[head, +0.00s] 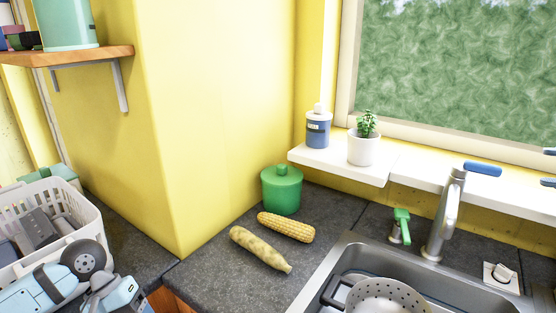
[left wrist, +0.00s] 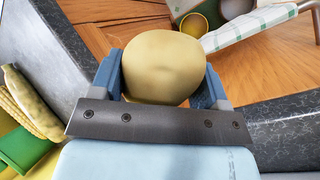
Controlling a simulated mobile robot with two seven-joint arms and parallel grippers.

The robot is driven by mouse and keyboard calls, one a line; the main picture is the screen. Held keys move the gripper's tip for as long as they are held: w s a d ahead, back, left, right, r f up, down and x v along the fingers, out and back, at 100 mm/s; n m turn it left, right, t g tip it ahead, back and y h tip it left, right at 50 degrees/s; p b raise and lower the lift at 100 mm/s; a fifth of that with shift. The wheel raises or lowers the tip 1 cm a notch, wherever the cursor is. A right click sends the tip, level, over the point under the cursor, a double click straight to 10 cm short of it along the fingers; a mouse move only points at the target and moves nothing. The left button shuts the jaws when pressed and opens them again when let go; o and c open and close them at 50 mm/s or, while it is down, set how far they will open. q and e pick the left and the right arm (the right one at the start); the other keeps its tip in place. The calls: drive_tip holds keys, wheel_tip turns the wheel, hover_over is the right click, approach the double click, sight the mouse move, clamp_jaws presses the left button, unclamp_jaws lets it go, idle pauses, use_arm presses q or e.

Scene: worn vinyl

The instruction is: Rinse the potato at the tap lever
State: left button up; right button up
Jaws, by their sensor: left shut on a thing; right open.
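The potato (left wrist: 165,62), pale yellow-brown and rounded, is held between the blue fingers of my left gripper (left wrist: 158,78) in the left wrist view. It is over the wooden floor, beside the dark counter edge. The head view shows neither the potato nor that gripper's fingers. My right gripper (head: 549,167) shows only as blue fingertips at the right edge, apart and empty, right of the lever.
The steel sink (head: 345,250) holds a colander (head: 388,298). A corn cob (head: 286,227), a mottled yellow vegetable (head: 260,249) and a green jar (head: 282,190) are on the counter left of it. A white crate (head: 88,213) is at left.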

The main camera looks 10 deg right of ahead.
use_arm(q)
drive_tip(key=shift+f+b, duration=0.65)
drive_tip(key=shift+f, duration=0.2)
use_arm(e)
drive_tip(key=shift+s+d, duration=0.6)
drive_tip(key=shift+s, duration=0.2)
